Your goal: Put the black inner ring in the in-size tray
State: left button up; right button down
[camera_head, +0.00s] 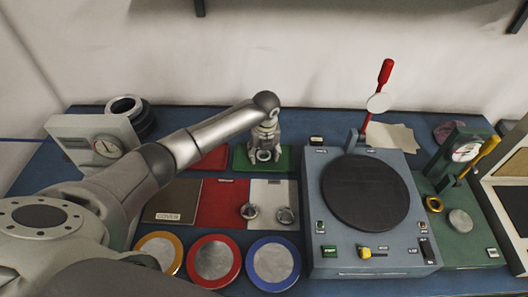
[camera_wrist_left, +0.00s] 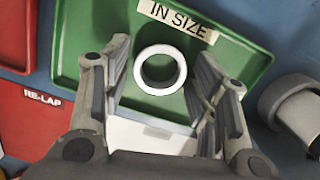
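The green in-size tray (camera_head: 241,163) lies at the back middle in the head view, and it also fills much of the left wrist view (camera_wrist_left: 95,25), where its "IN SIZE" label (camera_wrist_left: 178,18) shows. One ring (camera_wrist_left: 181,70) with a bright white rim and a dark grey wall lies flat on the tray. I cannot tell whether it is the black inner ring. My left gripper (camera_head: 264,153) is over the tray. In the left wrist view its fingers (camera_wrist_left: 158,85) stand open on either side of the ring, with a gap on both sides. My right gripper is in neither view.
The lapping machine (camera_head: 320,185) stands to the right.

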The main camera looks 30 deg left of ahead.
aim_at(265, 159)
pick_arm(q)
jog(key=shift+o, duration=0.3)
notch_tip(265, 159, up, 12)
jog(key=s, duration=0.1)
jog(key=shift+d+r+b, duration=0.2)
jog(key=shift+d+b, duration=0.2)
jog(key=shift+d, duration=0.05)
jog(key=shift+s, duration=0.1)
